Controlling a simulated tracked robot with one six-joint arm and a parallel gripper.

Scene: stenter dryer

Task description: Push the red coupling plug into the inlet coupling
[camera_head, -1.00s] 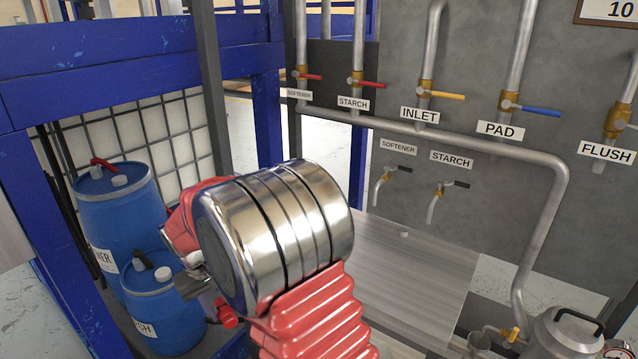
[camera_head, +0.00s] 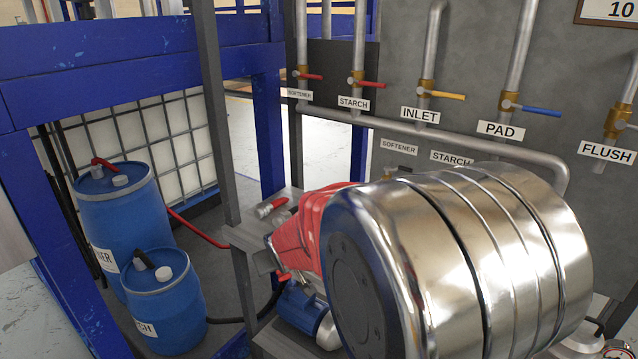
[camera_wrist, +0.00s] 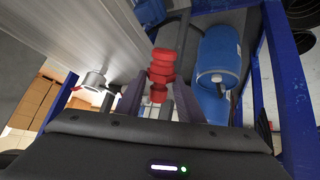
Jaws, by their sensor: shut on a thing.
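The red coupling plug (camera_wrist: 161,68), a ribbed red piece, shows in the wrist view between the two dark fingers of my gripper (camera_wrist: 160,88). My gripper is shut on it. Left of the fingers in the wrist view is a round silver fitting (camera_wrist: 95,80), apart from the plug; I cannot tell if it is the inlet coupling. In the head view a silver fitting with a red part (camera_head: 271,207) sits on a grey ledge. My arm hides most of my gripper in the head view.
Two blue drums (camera_head: 118,215) (camera_head: 163,310) stand at the left, with a red hose (camera_head: 200,230) from the taller one. A blue pump-like body (camera_head: 300,308) is low beside my arm. Labelled valves, including the yellow-handled INLET valve (camera_head: 428,92), line the back panel.

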